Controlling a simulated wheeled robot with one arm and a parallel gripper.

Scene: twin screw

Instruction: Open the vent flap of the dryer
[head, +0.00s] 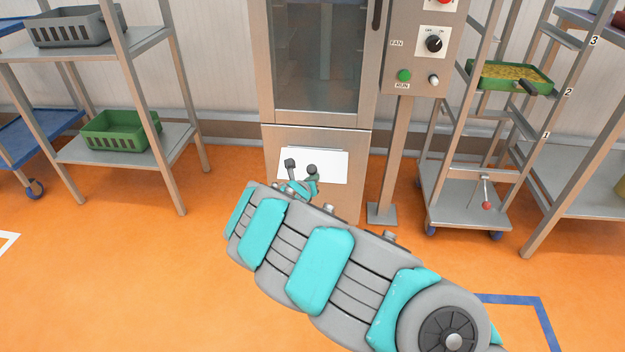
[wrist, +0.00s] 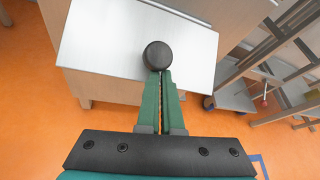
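The dryer's vent flap is a pale panel (head: 331,166) low on the metal cabinet, and it also fills the upper middle of the wrist view (wrist: 105,40). In the wrist view its upper edge appears tipped out from the cabinet. A round black knob (wrist: 157,55) stands on it; it also shows in the head view (head: 312,169). My gripper (wrist: 160,75) has its green fingers close together at the knob's lower side. Their tips pass behind the knob's head and are hidden, seemingly shut on it.
The dryer's glass door (head: 318,55) is above the flap. A control post (head: 398,150) stands to the right, beside a wheeled rack (head: 470,208) with a green tray (head: 510,76). A shelf with a green basket (head: 120,132) is at left. Orange floor in front is clear.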

